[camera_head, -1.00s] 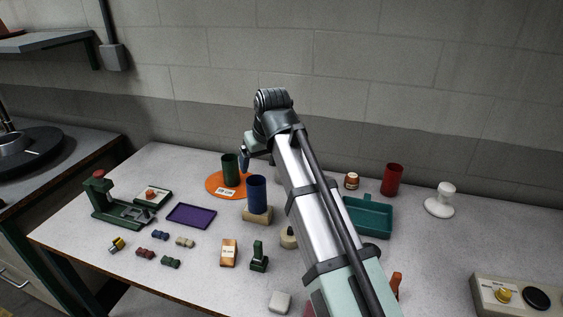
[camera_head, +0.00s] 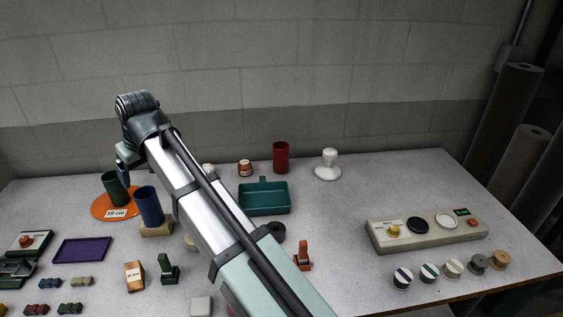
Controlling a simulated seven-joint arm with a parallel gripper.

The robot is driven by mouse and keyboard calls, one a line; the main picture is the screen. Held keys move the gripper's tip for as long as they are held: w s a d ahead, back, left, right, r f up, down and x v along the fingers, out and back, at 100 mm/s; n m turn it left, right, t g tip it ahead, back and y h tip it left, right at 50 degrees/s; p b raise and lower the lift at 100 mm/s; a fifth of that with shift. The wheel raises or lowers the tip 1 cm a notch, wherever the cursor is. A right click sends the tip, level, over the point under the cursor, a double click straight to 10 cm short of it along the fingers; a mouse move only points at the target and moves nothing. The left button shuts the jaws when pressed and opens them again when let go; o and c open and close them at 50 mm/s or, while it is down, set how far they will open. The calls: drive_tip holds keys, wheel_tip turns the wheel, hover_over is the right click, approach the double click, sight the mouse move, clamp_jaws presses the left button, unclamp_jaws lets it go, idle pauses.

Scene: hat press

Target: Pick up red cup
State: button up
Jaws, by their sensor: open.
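The red cup (camera_head: 281,157) stands upright on the table near the back wall, behind and to the right of the teal tray. Nothing touches it. My gripper (camera_head: 124,170) is at the left, beside the green cup (camera_head: 115,190) and the blue cup (camera_head: 149,206), well to the left of the red cup. It is small and partly hidden behind my arm; its jaws are open, and I see nothing held in it. The green cup is on an orange round mat (camera_head: 101,209). The blue cup stands on a beige block (camera_head: 156,230).
The teal tray (camera_head: 264,211), a small orange-brown jar (camera_head: 245,168) and a white knobbed stand (camera_head: 328,166) are near the red cup. A control box (camera_head: 425,238) and several spools (camera_head: 453,267) are at the right.

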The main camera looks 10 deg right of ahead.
idle(0.3)
drive_tip(key=n+g+h, duration=0.2)
drive_tip(key=n+g, duration=0.1)
drive_tip(key=n, duration=0.1)
approach(280, 150)
drive_tip(key=w+d+r, duration=0.2)
drive_tip(key=shift+w+a+f, duration=0.2)
drive_tip(key=shift+a+f, duration=0.2)
drive_tip(key=shift+f, duration=1.9)
drive_tip(key=shift+w+a+f, duration=0.15)
drive_tip(key=shift+a+f, duration=0.3)
drive_tip(key=shift+f, duration=1.9)
drive_tip(key=shift+w+a+f, duration=0.2)
drive_tip(key=shift+a+f, duration=0.2)
drive_tip(key=shift+f, duration=1.9)
drive_tip(key=c, duration=1.1)
